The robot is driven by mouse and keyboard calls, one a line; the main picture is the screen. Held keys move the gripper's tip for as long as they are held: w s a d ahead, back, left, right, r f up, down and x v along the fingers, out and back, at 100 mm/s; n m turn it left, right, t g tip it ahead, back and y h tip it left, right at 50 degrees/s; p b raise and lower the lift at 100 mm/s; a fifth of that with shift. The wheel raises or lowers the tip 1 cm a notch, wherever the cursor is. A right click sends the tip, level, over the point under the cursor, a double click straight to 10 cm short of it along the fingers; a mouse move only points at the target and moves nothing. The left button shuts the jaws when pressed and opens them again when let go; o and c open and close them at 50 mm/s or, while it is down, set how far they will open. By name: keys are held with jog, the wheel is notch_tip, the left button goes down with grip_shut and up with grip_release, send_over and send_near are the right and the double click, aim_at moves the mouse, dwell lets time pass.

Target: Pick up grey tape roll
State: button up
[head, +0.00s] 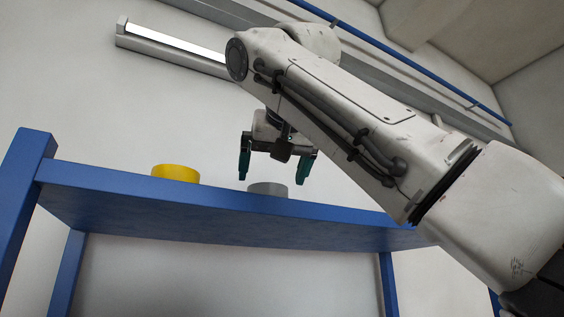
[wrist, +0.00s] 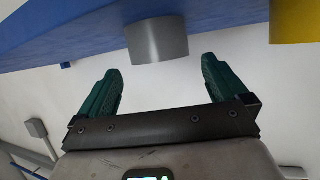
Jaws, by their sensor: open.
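The grey tape roll (head: 268,189) sits on the blue table near its front edge in the head view. It also shows at the top centre of the wrist view (wrist: 157,40). My gripper (head: 273,178) is open and points down, its two green fingers on either side above the roll in the head view. In the wrist view the open fingers (wrist: 160,72) are spread wider than the roll, which lies beyond the fingertips and lines up between them. Nothing is held. Whether the fingertips reach down past the roll's top is hard to tell.
A yellow roll (head: 176,173) sits on the blue table (head: 110,190) to the left of the grey one; it also shows at the right of the wrist view (wrist: 294,22). A blue post (head: 22,190) rises at the table's left end. The tabletop between the rolls looks clear.

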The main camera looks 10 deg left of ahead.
aim_at(269, 190)
jog(key=p+x, duration=0.1)
jog(key=x, duration=0.4)
jog(key=shift+w+a+f+p, duration=0.1)
jog(key=shift+w+p, duration=0.3)
jog(key=shift+c, duration=0.4)
jog(key=c, duration=0.8)
jog(key=shift+s, duration=0.1)
